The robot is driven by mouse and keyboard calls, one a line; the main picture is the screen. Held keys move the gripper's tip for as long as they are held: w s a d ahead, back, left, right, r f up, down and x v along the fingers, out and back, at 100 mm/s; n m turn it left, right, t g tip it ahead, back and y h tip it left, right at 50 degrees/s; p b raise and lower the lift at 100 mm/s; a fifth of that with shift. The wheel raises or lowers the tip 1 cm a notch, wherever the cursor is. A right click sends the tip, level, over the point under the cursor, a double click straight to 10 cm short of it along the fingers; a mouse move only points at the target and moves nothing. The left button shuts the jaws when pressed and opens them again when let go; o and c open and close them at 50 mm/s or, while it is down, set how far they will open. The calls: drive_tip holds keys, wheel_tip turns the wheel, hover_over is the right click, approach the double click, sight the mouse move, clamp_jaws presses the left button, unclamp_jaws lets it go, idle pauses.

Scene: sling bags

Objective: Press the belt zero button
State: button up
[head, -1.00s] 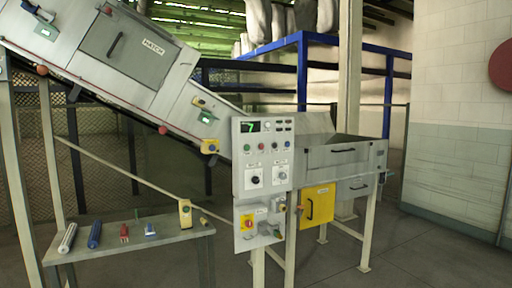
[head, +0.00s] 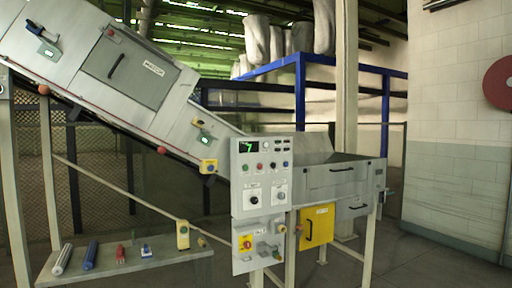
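A grey control panel (head: 262,212) stands upright at the centre of the head view, at the low end of a sloped conveyor. It has a dark display (head: 249,147) with a green digit, a pale round button (head: 266,145) beside it and small dark keys (head: 282,145) at the right. Below is a row of coloured buttons, including a red button (head: 259,167) and a blue button (head: 285,164). Under them are a black knob (head: 253,199) and a grey knob (head: 279,197). The labels are too small to read, so I cannot tell which is belt zero. My gripper is not in view.
A lower box (head: 243,262) carries a red and yellow switch. A yellow door (head: 317,226) and a grey hopper (head: 345,175) stand to its right. A shelf (head: 110,268) with several tools is at the lower left. Open floor is visible at the right.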

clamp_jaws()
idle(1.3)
